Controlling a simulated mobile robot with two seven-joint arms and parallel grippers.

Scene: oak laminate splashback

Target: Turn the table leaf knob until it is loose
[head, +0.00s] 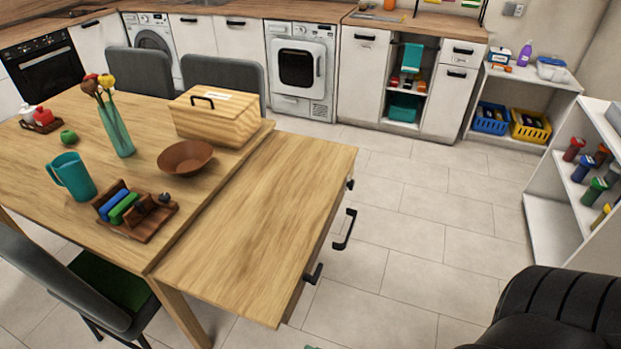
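The wooden table leaf (262,225) is level beside the main tabletop, on its right side, with a narrow seam between them. Two small black knobs sit under its right edge: a far knob (350,184) and a near knob (313,273). Between them a black bar handle (344,230) sticks out from the edge. I cannot tell from here whether either knob is tight or loose. Neither of my grippers is in view, and nothing touches the knobs or the handle.
The dining table (225,182) holds a wooden bread box (215,117), a brown bowl (186,157), a vase (116,130) and a teal pitcher (72,177). Tiled floor (400,240) right of the leaf is clear. White shelves (550,215) stand right; a dark ribbed shape (560,308) fills the lower right.

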